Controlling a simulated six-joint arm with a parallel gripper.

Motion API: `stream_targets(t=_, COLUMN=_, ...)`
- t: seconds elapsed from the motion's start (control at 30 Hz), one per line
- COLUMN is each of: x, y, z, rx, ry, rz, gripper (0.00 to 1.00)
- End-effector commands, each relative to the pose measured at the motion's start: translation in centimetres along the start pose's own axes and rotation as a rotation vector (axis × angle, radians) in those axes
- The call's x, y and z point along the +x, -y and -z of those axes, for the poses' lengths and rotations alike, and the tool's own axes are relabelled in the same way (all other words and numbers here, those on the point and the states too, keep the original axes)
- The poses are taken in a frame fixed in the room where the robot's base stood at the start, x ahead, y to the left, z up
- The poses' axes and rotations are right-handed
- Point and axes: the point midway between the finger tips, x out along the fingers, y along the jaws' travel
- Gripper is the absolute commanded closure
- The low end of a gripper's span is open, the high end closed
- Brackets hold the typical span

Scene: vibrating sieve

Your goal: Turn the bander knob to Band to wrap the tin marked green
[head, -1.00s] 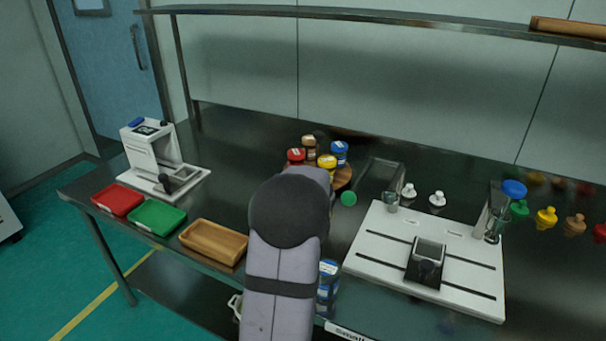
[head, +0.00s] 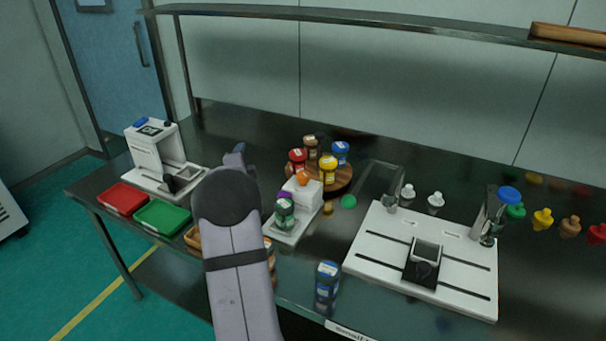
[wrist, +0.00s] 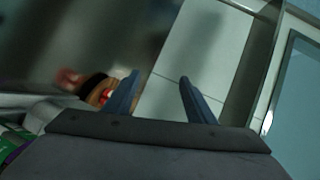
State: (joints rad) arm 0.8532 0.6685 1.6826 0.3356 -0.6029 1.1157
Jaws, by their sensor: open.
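A small white machine (head: 308,196) stands mid-table, with an orange knob-like part (head: 302,177) on top. A tin with a green band (head: 284,211) stands upright on its base plate, with a purple part (head: 285,196) just above it. I cannot read any setting on the machine. My gripper (wrist: 159,76) is open and empty in the wrist view, its two dark blue fingers apart. In the head view it is raised left of the white machine, mostly hidden behind my arm, and clear of the machine and tin.
A round wooden stand (head: 340,182) with several coloured jars is behind the machine. Another white device (head: 150,155), a red tray (head: 122,197) and a green tray (head: 163,216) are left. A blue jar (head: 327,284) is in front; a slotted white board (head: 378,252) is right.

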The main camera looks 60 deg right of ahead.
Motion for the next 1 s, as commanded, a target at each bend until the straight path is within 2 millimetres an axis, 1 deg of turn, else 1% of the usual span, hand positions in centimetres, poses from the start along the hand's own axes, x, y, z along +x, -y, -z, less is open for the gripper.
stream_targets(t=0.03, x=0.1, y=-0.3, z=1.5, rx=0.137, ry=-0.058, rz=-0.009, gripper=0.5)
stream_targets(t=0.1, x=0.1, y=-0.8, z=3.5, rx=0.34, ry=-0.143, rz=-0.016, gripper=0.5)
stream_targets(t=0.17, x=-0.2, y=-1.4, z=5.1, rx=0.517, ry=-0.217, rz=-0.016, gripper=0.5)
stream_targets(t=0.2, x=-0.4, y=-1.8, z=6.2, rx=0.64, ry=-0.268, rz=-0.012, gripper=0.5)
stream_targets(t=0.27, x=-0.9, y=-2.7, z=7.7, rx=0.827, ry=-0.348, rz=0.0, gripper=0.5)
stream_targets(t=0.3, x=-1.2, y=-3.3, z=8.6, rx=0.954, ry=-0.401, rz=0.011, gripper=0.5)
stream_targets(t=0.37, x=-1.9, y=-4.4, z=9.8, rx=1.143, ry=-0.482, rz=0.036, gripper=0.5)
stream_targets(t=0.4, x=-2.4, y=-5.2, z=10.5, rx=1.27, ry=-0.536, rz=0.057, gripper=0.5)
stream_targets(t=0.5, x=-3.6, y=-7.1, z=11.7, rx=1.557, ry=-0.653, rz=0.127, gripper=0.5)
stream_targets(t=0.6, x=-4.2, y=-7.6, z=12.2, rx=1.726, ry=-0.695, rz=0.197, gripper=0.5)
stream_targets(t=0.7, x=-4.2, y=-7.5, z=12.3, rx=1.821, ry=-0.697, rz=0.245, gripper=0.5)
stream_targets(t=0.8, x=-4.2, y=-7.5, z=12.4, rx=1.878, ry=-0.695, rz=0.269, gripper=0.5)
stream_targets(t=1.0, x=-4.2, y=-7.5, z=12.4, rx=1.904, ry=-0.694, rz=0.28, gripper=0.5)
